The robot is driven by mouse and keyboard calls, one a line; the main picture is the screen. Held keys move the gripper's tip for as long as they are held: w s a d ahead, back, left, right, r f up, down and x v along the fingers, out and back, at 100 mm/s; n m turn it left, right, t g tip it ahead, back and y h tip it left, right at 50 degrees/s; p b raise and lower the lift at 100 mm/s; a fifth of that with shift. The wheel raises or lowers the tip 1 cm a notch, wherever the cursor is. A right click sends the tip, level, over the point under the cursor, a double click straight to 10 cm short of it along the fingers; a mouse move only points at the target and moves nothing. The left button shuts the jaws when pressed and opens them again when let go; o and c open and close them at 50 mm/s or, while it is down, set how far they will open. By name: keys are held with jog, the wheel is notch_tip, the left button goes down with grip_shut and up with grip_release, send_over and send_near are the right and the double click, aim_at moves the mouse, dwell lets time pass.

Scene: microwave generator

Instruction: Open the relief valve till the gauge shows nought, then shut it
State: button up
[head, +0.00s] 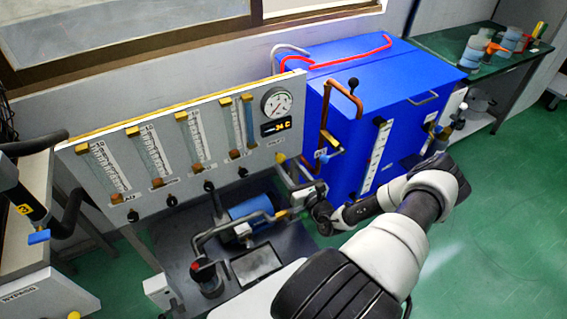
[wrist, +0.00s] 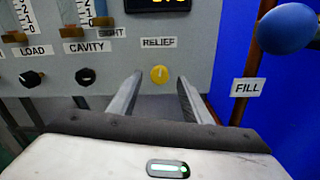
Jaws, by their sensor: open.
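The relief valve is a small yellow knob (wrist: 159,74) below the RELIEF label (wrist: 159,42) on the grey panel. It also shows in the head view as a small yellow spot (head: 281,158) at the panel's lower right. My gripper (wrist: 157,88) is open, its two fingers pointing at the panel on either side of the knob in the wrist view, with nothing between them that I can see held. I cannot tell how far the fingertips are from the panel. The round gauge (head: 277,102) is at the panel's upper right; its needle is too small to read.
A black knob (wrist: 86,76) under CAVITY and another (wrist: 31,79) under LOAD sit left of the yellow knob. A blue ball handle (wrist: 286,28) stands to the right, above the FILL label (wrist: 246,88). A blue cabinet (head: 345,90) adjoins the panel.

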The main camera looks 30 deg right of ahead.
aim_at(282, 159)
jog(key=shift+w+d, duration=0.15)
jog(key=shift+w, duration=1.9)
jog(key=c, duration=1.1)
